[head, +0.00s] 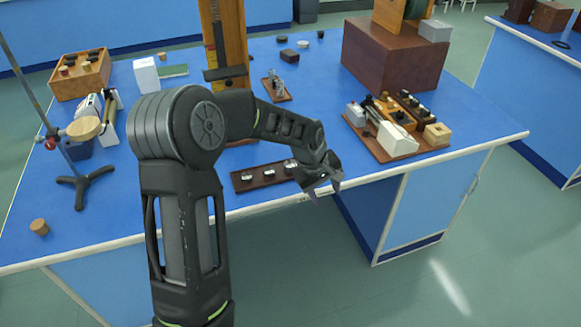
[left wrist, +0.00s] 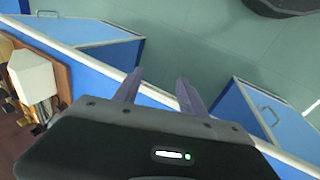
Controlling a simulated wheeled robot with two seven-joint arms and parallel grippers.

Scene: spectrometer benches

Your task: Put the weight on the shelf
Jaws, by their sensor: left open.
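My left gripper (head: 323,184) is open and empty beyond the bench's front edge, right of a dark wooden strip (head: 243,181) holding small silver pieces. In the left wrist view its two fingers (left wrist: 158,86) stand apart with nothing between them. I cannot tell which piece is the weight; small dark blocks (head: 289,56) lie at the back of the bench. A tall wooden stand (head: 234,30) carries a dark ledge (head: 225,73) that may be the shelf. My forearm hides part of the stand's base. My right gripper is not in view.
The blue bench top (head: 320,110) has free room in its middle. A wooden board (head: 412,154) with apparatus lies at the right, before a large brown box (head: 390,55). A tripod stand (head: 80,183), an open wooden box (head: 80,75) and a cork (head: 39,227) are at the left.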

